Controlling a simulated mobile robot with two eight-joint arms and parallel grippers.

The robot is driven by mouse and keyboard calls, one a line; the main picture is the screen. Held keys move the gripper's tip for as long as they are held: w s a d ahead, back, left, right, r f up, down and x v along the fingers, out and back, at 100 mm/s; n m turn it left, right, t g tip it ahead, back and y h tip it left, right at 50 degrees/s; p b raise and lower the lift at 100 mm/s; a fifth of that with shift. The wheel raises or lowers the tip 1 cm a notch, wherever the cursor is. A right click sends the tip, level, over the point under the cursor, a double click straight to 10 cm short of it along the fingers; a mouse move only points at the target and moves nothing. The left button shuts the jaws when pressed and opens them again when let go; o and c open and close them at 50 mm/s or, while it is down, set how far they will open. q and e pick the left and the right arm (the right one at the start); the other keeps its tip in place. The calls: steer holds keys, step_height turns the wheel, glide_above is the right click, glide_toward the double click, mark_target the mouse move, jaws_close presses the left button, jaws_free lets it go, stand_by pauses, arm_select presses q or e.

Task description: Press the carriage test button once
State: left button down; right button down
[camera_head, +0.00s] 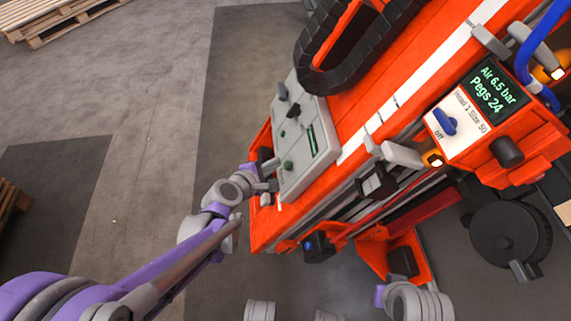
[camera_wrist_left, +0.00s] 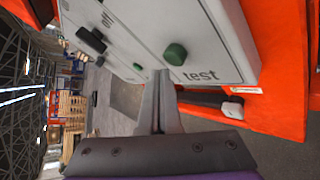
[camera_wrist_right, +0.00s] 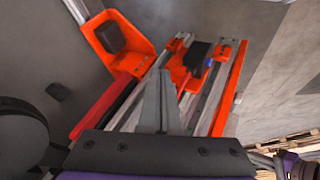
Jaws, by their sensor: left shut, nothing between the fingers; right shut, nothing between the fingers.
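The green carriage test button (camera_wrist_left: 175,54) sits on a grey control panel (camera_wrist_left: 225,25), beside the printed word "test". In the head view the button (camera_head: 288,165) is near the panel's lower left end. My left gripper (camera_wrist_left: 160,85) is shut and empty. Its tips are close to the panel, just off to one side of the button; whether they touch the panel I cannot tell. In the head view the left gripper (camera_head: 269,177) is at the panel's left edge. My right gripper (camera_wrist_right: 167,80) is shut and empty, pointing toward the lower part of the orange machine.
The orange gantry (camera_head: 365,75) carries a black cable chain (camera_head: 345,80). A display box (camera_head: 492,92) reads "Air 6.5 bar, Pegs 24", with a blue knob (camera_head: 445,121) below. Black knobs (camera_wrist_left: 91,40) sit farther along the grey panel. Pallets (camera_head: 45,18) lie far left; floor between is clear.

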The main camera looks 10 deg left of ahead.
stand_by(0.8)
arm_select(q)
steer(key=shift+w+d+f, duration=0.1)
steer(key=shift+d+f, duration=0.1)
steer(key=shift+d, duration=0.2)
steer(key=shift+w+d+f+b, duration=0.1)
steer(key=shift+d+f+b, duration=0.15)
steer(key=shift+d+b, duration=0.15)
stand_by(0.7)
steer(key=shift+s+a+r+p, duration=0.2)
steer(key=shift+a+r+p, duration=0.3)
steer(key=shift+a, duration=0.3)
steer(key=a, duration=0.1)
steer(key=a+r+p, duration=0.1)
steer(key=a, duration=0.1)
steer(key=s+a+r+p, duration=0.1)
steer(key=shift+s+a+r, duration=0.1)
steer(key=shift+a+r, duration=0.05)
stand_by(0.4)
stand_by(0.6)
